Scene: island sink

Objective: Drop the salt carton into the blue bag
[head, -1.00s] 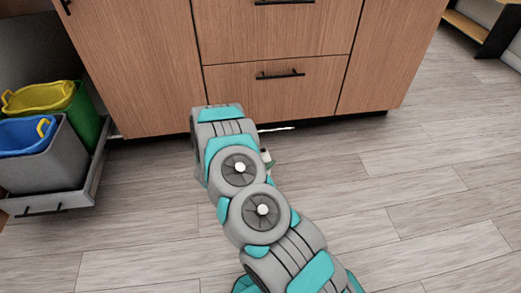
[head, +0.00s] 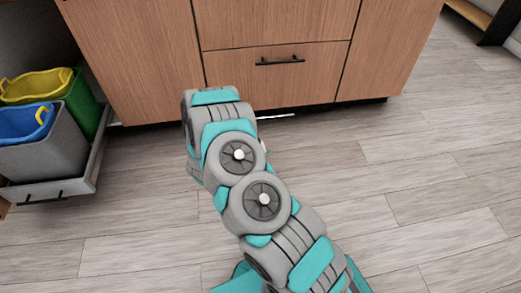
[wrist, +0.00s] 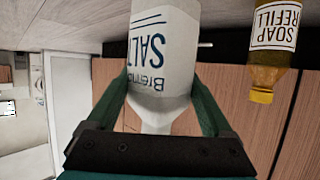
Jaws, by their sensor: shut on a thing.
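The white salt carton (wrist: 165,45), with blue lettering, is between the two fingers of my gripper (wrist: 160,88) in the wrist view, where it appears upside down. My gripper is shut on it. In the head view my arm hides the gripper and the carton. The blue bag (head: 24,122) lines a grey bin (head: 48,152) at the left of the head view, and a yellow handle shows on its rim. The carton is apart from the bag.
A yellow bag (head: 35,84) lines a green bin (head: 84,108) behind the grey one. Both bins stand in a pulled-out drawer (head: 55,190) beside wooden cabinets (head: 275,72). A soap refill bottle (wrist: 272,65) shows in the wrist view. The floor (head: 420,200) at right is clear.

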